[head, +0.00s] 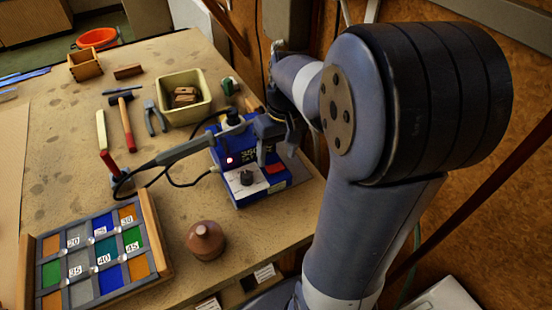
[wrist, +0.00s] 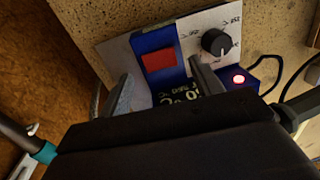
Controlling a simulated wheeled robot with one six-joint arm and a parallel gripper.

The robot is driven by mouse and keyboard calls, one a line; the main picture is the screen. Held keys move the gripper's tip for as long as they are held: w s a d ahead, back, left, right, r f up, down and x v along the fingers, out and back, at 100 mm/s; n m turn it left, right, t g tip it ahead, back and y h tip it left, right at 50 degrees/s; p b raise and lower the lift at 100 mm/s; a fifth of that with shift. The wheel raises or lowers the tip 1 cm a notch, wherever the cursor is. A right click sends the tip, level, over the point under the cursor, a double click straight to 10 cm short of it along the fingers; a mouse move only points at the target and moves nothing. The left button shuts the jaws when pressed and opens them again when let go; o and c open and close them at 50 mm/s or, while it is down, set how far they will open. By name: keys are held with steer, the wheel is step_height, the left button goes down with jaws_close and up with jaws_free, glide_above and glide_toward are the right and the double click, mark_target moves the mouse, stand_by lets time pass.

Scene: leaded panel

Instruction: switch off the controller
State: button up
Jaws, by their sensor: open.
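The controller (head: 240,195) is a blue box with a white front plate, at the right part of the bench. It carries a black knob (head: 246,178), a lit red lamp (head: 229,160) and a red rocker switch (head: 275,167). In the wrist view the switch (wrist: 158,61), knob (wrist: 214,43) and glowing lamp (wrist: 238,80) show clearly. My gripper (head: 264,152) is open and empty, just over the controller. In the wrist view its fingertips (wrist: 162,72) stand either side of the switch; whether they touch the panel I cannot tell.
A soldering iron (head: 180,152) with a cable lies left of the controller. A brown conical pot (head: 205,240) and the leaded panel (head: 150,235) are nearer. A cream bin (head: 203,112), hammer (head: 126,122) and pliers (head: 155,117) lie behind. A wooden wall is at right.

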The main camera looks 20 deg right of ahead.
mark_target(275, 168)
steer(key=shift+a+f, duration=0.15)
steer(key=shift+f, duration=1.15)
steer(key=shift+c, duration=0.4)
